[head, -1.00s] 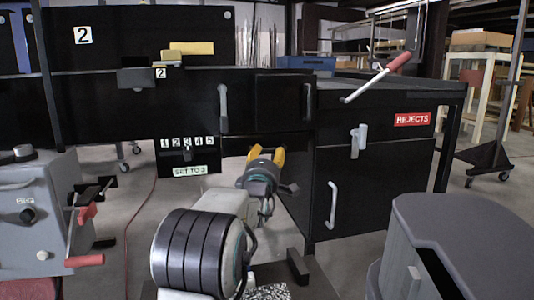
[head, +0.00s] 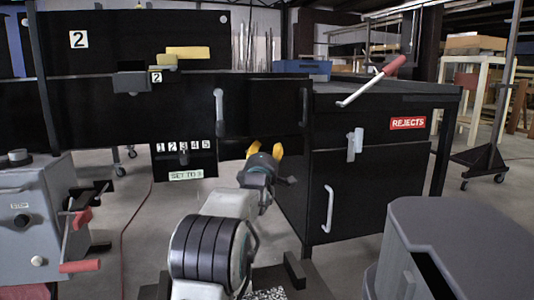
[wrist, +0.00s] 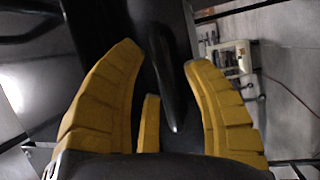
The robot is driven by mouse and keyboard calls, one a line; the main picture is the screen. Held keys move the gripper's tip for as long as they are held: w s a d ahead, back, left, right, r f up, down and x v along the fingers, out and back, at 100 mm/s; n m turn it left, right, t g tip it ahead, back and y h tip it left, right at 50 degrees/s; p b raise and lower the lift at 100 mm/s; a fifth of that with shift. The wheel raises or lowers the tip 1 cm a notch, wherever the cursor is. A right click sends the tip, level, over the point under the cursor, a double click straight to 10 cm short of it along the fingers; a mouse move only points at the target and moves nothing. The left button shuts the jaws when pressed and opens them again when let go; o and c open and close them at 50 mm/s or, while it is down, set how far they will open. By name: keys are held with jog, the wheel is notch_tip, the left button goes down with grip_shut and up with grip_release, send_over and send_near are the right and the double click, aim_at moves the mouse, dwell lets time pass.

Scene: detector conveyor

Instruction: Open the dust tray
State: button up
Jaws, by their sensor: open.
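No part carries a readable dust tray label, so I cannot tell which one it is. The black machine front (head: 262,100) bears a grey upright handle (head: 219,112) and a darker upright handle (head: 305,104) at its right end. My gripper (head: 265,150) has yellow fingers and is at the lower edge of this front, between the two handles in the picture. In the wrist view my gripper (wrist: 165,60) is open and holds nothing. A dark, rounded bar (wrist: 172,85) shows between its fingers; contact cannot be told. The wrist view is dark around it.
A black cabinet with a REJECTS sign (head: 407,123) stands right of my gripper, with a latch (head: 354,144) and a white door handle (head: 328,208). A red-gripped lever (head: 372,80) rises above it. A grey control box (head: 35,215) is at left, a grey bin (head: 455,245) at right.

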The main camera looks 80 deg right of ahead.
grip_shut()
dwell(0.3)
dwell(0.3)
